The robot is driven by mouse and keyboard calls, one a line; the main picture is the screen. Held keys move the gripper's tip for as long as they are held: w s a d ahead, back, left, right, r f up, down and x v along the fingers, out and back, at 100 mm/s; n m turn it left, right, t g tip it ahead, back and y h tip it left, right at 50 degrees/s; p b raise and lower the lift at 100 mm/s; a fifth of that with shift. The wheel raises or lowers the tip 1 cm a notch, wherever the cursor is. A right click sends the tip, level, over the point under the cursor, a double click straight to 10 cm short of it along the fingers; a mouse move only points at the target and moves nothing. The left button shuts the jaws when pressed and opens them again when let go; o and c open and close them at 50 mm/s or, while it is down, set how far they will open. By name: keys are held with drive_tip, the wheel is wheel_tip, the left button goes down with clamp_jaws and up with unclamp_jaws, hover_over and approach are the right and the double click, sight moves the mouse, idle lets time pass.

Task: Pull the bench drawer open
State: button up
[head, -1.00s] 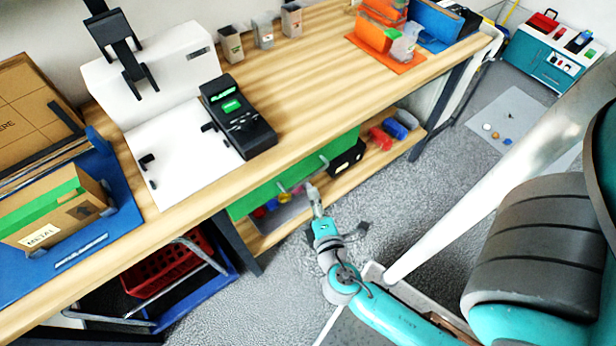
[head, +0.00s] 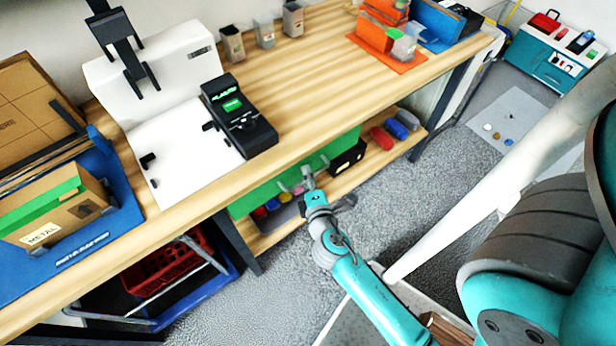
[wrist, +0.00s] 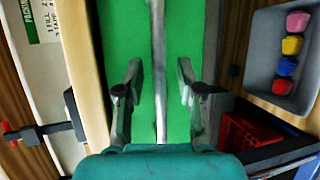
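The bench drawer has a green front (head: 255,199), below the wooden top, and it appears closed. It fills the middle of the wrist view as a green panel (wrist: 185,35). Its pale metal bar handle (wrist: 158,45) runs upright there. My gripper (head: 308,176) is at the drawer front in the head view. In the wrist view my gripper (wrist: 161,75) is open, with one finger on each side of the handle and a visible gap to each. The head view does not show the fingertips clearly.
A lower shelf (head: 380,155) holds red and blue items and a black bin (head: 347,158). A grey tray of coloured cups (wrist: 285,60) lies beside the drawer in the wrist view. A red crate (head: 165,270) is under the bench.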

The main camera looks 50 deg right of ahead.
clamp_jaws()
